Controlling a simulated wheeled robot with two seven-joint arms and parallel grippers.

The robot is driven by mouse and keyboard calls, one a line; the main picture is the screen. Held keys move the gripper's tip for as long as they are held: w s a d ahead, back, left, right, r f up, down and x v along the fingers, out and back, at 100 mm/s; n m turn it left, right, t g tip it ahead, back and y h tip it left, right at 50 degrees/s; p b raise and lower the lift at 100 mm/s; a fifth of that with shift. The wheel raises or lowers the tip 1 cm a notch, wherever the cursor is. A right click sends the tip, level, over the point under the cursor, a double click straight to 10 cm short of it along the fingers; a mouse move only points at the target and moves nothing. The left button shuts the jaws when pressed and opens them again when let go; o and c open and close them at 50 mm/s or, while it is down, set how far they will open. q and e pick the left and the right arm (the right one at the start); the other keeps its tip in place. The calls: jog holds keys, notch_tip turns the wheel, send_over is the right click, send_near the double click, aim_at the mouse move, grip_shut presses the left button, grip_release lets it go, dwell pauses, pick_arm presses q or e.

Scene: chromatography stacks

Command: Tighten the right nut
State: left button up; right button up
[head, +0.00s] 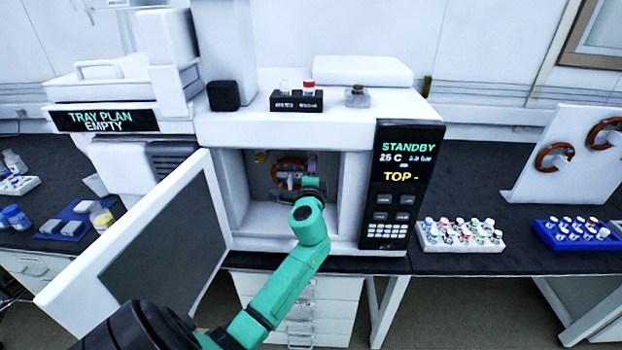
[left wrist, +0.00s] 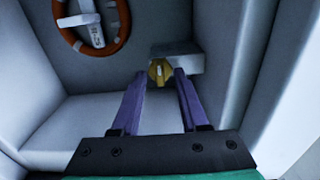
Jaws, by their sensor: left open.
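The instrument's oven chamber is open, and an orange-brown ring-shaped column (head: 290,168) hangs on its back wall. My left arm reaches into the chamber, and the left gripper (head: 311,164) is right of the ring there. In the left wrist view, the left gripper (left wrist: 158,76) is open, with two purple fingers. A yellow nut (left wrist: 160,71), the right one, on a grey block (left wrist: 182,58) shows between the fingertips; I cannot tell whether they touch it. The ring (left wrist: 122,28) is to its left. Another yellow nut (head: 262,157) shows at the chamber's left. My right gripper is out of view.
The open oven door (head: 208,190) swings out at the left. The chamber walls lie close around my left gripper. A panel (head: 402,185) at the right reads STANDBY, 25 C and TOP -. A white vial rack (head: 440,245) and a blue one (head: 548,235) stand on the right bench.

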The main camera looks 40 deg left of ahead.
pick_arm(q)
jog(key=b+v, duration=0.3)
jog(key=v, duration=1.1)
